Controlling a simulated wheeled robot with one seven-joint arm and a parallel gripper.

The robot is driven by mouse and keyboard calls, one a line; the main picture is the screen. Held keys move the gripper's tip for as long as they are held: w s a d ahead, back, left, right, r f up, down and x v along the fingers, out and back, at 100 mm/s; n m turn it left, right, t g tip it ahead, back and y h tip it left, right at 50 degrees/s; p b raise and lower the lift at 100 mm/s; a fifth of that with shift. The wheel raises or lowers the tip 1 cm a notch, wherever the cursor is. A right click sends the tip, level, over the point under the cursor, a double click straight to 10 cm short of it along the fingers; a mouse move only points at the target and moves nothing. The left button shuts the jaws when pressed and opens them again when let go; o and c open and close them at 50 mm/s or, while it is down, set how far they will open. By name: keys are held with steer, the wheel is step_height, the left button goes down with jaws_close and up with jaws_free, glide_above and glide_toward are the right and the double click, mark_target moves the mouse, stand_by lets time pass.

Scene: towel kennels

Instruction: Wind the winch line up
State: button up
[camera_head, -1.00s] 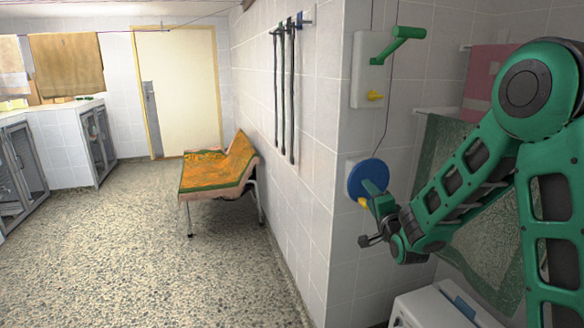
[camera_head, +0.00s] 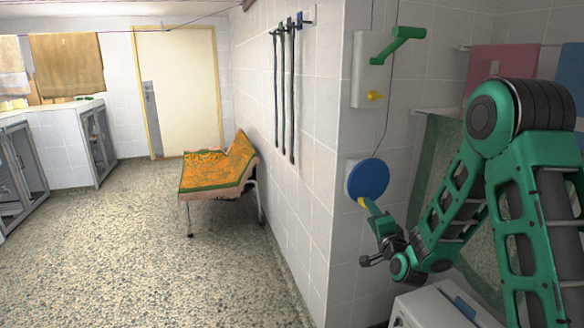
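A blue disc (camera_head: 368,179) sits on the corner wall in front of a pale plate, and a thin dark line (camera_head: 387,125) runs up from it. A small yellow piece (camera_head: 362,202) shows at its lower edge. Above is a white wall plate (camera_head: 362,80) with a green crank-like handle (camera_head: 398,46) and a yellow knob (camera_head: 375,96). Which of these fittings is the winch is not certain. My gripper (camera_head: 370,260) is dark and small, just below the blue disc. A green bar links the yellow piece and my wrist; whether it touches the disc is unclear. The finger gap cannot be made out.
A white box-like unit (camera_head: 425,308) stands below my arm. Towels (camera_head: 490,68) hang behind it at right. Dark straps (camera_head: 290,95) hang on the left wall face. A bench with an orange cover (camera_head: 215,172) stands against that wall. The floor at left is clear.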

mark_target(368, 166)
steer(key=shift+w+a, duration=0.15)
steer(key=shift+w, duration=1.7)
steer(key=shift+w+a, duration=0.1)
steer(key=shift+w, duration=1.75)
jaws_close()
steer(key=shift+r, duration=0.15)
steer(key=a+r, duration=0.1)
steer(key=r, duration=0.2)
steer(key=a+r, duration=0.1)
steer(key=r, duration=0.1)
steer(key=shift+s+a, duration=0.35)
steer(key=d+r, duration=0.1)
steer(key=r, duration=0.1)
steer(key=d+r, duration=0.1)
steer(key=r, duration=0.1)
steer(key=w+d+r, duration=0.1)
steer(key=r, duration=0.1)
steer(key=shift+w+d+r, duration=0.1)
steer(key=shift+d+r, duration=0.1)
steer(key=shift+d, duration=0.35)
